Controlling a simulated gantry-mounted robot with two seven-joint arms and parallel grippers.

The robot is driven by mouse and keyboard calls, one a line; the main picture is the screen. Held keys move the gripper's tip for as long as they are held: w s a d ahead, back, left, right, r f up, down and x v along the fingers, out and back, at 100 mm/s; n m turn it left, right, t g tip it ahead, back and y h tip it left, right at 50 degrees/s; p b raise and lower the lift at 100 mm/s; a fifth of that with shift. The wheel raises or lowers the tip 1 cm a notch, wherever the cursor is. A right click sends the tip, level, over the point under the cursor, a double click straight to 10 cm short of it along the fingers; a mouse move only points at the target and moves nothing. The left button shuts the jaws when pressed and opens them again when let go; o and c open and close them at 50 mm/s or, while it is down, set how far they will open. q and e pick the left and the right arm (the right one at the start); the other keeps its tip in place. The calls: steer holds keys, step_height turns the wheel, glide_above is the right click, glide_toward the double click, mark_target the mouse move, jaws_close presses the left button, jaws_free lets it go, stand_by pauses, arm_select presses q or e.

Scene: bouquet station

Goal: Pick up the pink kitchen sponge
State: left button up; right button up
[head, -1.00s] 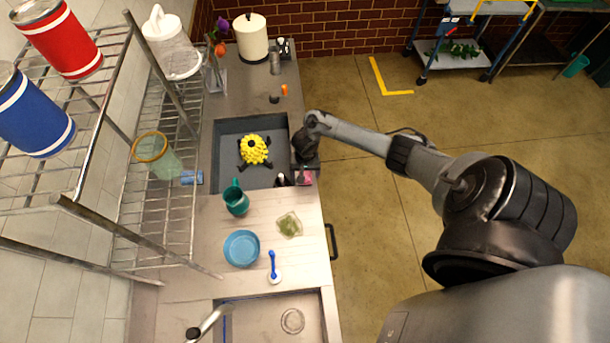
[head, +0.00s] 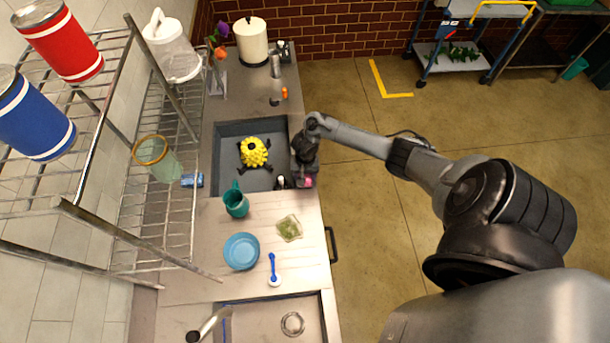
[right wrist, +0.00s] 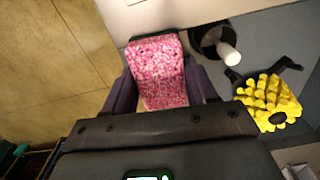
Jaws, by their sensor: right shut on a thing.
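The pink kitchen sponge (right wrist: 158,72) shows in the right wrist view as a mottled pink block with a dark green edge at its far end. It lies between the two fingers of my right gripper (right wrist: 160,90), which is shut on it. In the head view, the sponge (head: 308,182) is a small pink patch under my right gripper (head: 302,177), at the right edge of the counter beside the basin. Most of it is hidden there by the gripper. I cannot tell whether it touches the counter. My left gripper is not in view.
A dark cup with a white handle (right wrist: 222,48) stands right beside the gripper. A yellow flower-like object (head: 253,152) sits in the grey basin (head: 229,180). A teal mug (head: 236,203), blue plate (head: 241,251) and blue-handled brush (head: 273,268) are on the counter. A wire shelf (head: 112,243) stands left.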

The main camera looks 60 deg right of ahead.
mark_target(307, 175)
steer(key=r, duration=0.1)
steer(key=r+p, duration=0.1)
steer(key=r, duration=0.2)
steer(key=shift+s+d+r, duration=0.2)
steer(key=shift+s+d, duration=0.05)
steer(key=shift+s, duration=0.15)
steer(key=s+d+r+p, duration=0.2)
steer(key=s+d+r, duration=0.2)
steer(key=s, duration=0.6)
step_height(307, 175, up, 2)
steer(key=shift+d+r, duration=0.1)
steer(key=shift+d, duration=0.05)
steer(key=o, duration=0.3)
steer(key=shift+c, duration=1)
